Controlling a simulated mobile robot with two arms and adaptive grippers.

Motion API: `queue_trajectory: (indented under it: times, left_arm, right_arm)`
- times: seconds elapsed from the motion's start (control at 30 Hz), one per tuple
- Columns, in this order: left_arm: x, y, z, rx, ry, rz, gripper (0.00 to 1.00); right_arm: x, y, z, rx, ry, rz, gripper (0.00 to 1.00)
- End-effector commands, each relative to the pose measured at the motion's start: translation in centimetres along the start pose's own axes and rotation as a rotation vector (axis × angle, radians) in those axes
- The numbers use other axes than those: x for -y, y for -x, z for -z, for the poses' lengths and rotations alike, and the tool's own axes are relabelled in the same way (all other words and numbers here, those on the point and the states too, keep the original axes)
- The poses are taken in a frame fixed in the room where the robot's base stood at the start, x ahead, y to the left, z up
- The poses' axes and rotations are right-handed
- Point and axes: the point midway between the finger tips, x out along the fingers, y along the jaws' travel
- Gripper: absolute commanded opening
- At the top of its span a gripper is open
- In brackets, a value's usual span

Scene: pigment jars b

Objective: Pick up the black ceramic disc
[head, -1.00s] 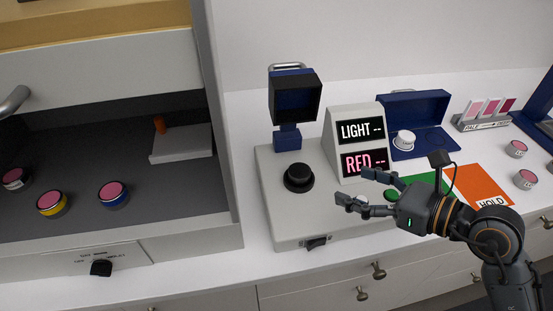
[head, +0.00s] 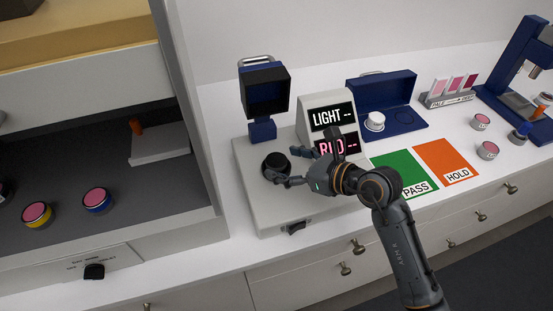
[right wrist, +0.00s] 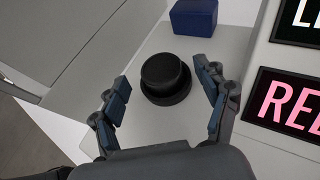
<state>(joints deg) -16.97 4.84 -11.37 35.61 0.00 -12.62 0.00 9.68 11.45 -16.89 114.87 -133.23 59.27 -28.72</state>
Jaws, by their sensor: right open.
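The black ceramic disc (head: 275,161) sits on a round black base on the grey instrument's top, below its dark blue hooded head (head: 265,91). In the right wrist view the disc (right wrist: 161,72) lies between and just beyond the open fingers, with a wider black ring under it. My right gripper (head: 285,168) is open and empty, its fingertips close to the disc's right side in the head view. In the right wrist view my right gripper (right wrist: 164,92) has one finger on each side of the disc, apart from it. My left gripper is not in view.
A display box (head: 327,125) reading LIGHT and RED stands right behind my right gripper. A blue open case (head: 388,95) holds a white disc (head: 375,121). Green PASS (head: 398,168) and orange HOLD (head: 447,160) mats lie right. Pink-topped jars (head: 96,199) sit in the left cabinet.

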Motion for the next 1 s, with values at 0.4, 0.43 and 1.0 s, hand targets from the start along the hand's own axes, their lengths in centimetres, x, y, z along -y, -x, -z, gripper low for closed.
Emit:
queue_trajectory:
  times: [0.4,0.43,1.0]
  left_arm:
    - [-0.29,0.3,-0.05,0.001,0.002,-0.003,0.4]
    - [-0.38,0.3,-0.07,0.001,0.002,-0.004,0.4]
    - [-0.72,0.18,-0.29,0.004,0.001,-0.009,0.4]
  right_arm:
    - [0.07,-1.55,0.11,-0.001,0.001,0.001,0.68]
    - [0.07,-1.54,0.1,-0.001,0.001,0.001,0.62]
    - [0.11,-1.41,-0.24,0.002,0.003,0.002,0.12]
